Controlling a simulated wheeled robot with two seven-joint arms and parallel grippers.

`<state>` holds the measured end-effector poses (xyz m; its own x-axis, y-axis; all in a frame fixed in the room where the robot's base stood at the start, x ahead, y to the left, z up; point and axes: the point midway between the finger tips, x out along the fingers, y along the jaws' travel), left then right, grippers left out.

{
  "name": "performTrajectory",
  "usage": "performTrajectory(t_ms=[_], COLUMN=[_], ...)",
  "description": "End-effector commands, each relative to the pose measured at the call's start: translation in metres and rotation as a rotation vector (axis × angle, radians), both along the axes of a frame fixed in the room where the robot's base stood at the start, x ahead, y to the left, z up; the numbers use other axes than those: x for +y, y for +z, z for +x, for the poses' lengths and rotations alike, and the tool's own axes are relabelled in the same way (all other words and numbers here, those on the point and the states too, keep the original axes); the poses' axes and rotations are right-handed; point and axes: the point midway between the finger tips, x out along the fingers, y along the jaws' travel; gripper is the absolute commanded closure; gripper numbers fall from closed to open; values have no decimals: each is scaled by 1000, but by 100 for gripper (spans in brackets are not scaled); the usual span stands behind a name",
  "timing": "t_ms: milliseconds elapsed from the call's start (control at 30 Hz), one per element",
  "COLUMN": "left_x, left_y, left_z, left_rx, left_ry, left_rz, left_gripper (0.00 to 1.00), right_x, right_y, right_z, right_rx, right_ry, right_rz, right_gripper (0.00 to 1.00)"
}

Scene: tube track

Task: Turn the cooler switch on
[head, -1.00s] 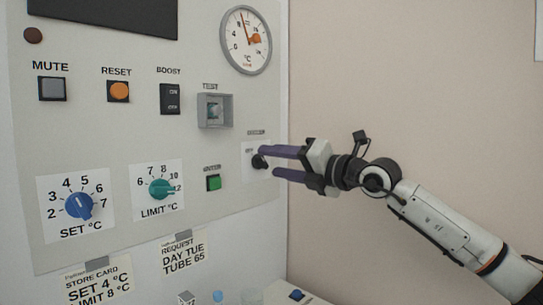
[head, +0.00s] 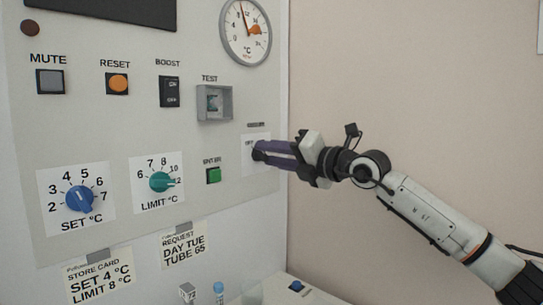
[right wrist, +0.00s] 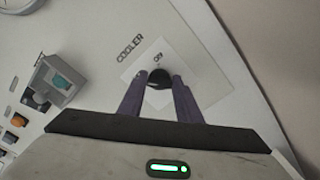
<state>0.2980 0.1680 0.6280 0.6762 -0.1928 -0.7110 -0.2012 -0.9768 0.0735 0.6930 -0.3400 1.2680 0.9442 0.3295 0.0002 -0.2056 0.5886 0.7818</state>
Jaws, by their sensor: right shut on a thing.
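The cooler switch (right wrist: 159,80) is a round black knob on a white plate in the right wrist view, with "OFF" printed beside it and "COOLER" on the panel. In the head view the switch plate (head: 250,165) is at the panel's right edge, its knob mostly hidden by the fingers. My right gripper (head: 262,152) has purple fingers closed around the knob. The right wrist view shows one finger on each side of the knob. I cannot read which way the knob points. My left gripper is in no view.
The panel also carries a green ENTER button (head: 213,175), a grey TEST guard (head: 214,103), a teal LIMIT knob (head: 159,182) and a blue SET knob (head: 79,198). A thermometer dial (head: 246,31) is above.

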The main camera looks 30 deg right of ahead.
Motion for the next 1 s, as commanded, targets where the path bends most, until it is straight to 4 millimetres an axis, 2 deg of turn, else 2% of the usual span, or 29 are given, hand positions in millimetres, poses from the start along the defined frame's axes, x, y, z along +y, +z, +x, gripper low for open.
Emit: performTrajectory(t_ms=[367,1000], left_x=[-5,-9], left_y=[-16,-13], left_z=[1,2], left_rx=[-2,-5], left_ry=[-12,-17], left_rz=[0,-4], left_gripper=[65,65], right_x=[0,0], right_y=[-5,-5], right_z=[1,1], right_rx=[77,279], right_ry=[1,1], right_rz=[218,790], right_gripper=[91,91])
